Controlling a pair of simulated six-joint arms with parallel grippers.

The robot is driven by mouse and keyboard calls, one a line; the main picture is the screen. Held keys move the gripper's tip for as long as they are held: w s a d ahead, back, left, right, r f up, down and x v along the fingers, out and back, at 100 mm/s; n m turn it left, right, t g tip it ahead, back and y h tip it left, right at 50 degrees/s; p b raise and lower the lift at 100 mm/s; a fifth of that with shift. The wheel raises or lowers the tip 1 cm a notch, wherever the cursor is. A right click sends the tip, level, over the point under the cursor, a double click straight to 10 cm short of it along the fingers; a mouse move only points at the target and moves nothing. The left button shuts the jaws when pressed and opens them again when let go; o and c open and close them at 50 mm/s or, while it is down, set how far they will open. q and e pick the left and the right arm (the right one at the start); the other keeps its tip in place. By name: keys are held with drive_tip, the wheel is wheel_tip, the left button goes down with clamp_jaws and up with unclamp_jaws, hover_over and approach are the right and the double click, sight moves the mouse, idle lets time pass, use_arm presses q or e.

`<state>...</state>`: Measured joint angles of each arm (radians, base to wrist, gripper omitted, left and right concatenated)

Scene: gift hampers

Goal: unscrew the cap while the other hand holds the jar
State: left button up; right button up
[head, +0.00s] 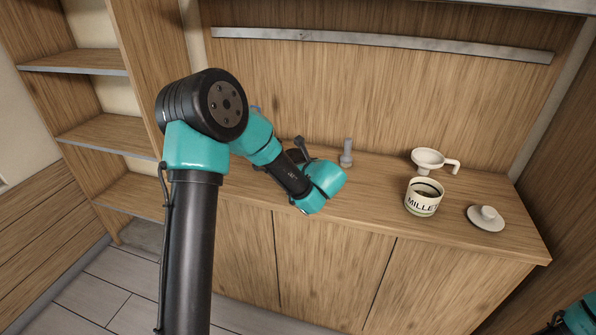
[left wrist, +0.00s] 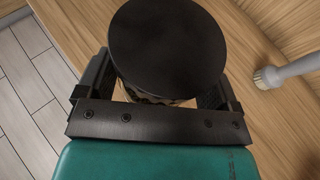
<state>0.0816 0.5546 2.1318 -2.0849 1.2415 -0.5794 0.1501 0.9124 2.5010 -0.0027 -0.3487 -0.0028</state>
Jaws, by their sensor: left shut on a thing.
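In the left wrist view my left gripper (left wrist: 157,88) is shut on a jar, with one finger on either side of it. The jar's round, flat black cap (left wrist: 168,42) faces the camera and sits on top. Only a narrow strip of the patterned jar body (left wrist: 150,100) shows below the cap. In the head view my left arm's wrist largely hides the held jar at the back of the counter. My right gripper is not in view; a teal part of an arm shows at the bottom right corner.
A wall backs the counter. Open shelves (head: 100,134) stand left.

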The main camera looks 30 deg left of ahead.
use_arm(q)
drive_tip(key=w+a, duration=0.2)
drive_tip(key=w, duration=0.1)
drive_tip(key=shift+w+f, duration=0.15)
drive_tip(key=shift+f, duration=1.75)
drive_tip(key=shift+f, duration=0.2)
drive_tip(key=o, duration=1.5)
drive_tip(key=shift+r, duration=0.1)
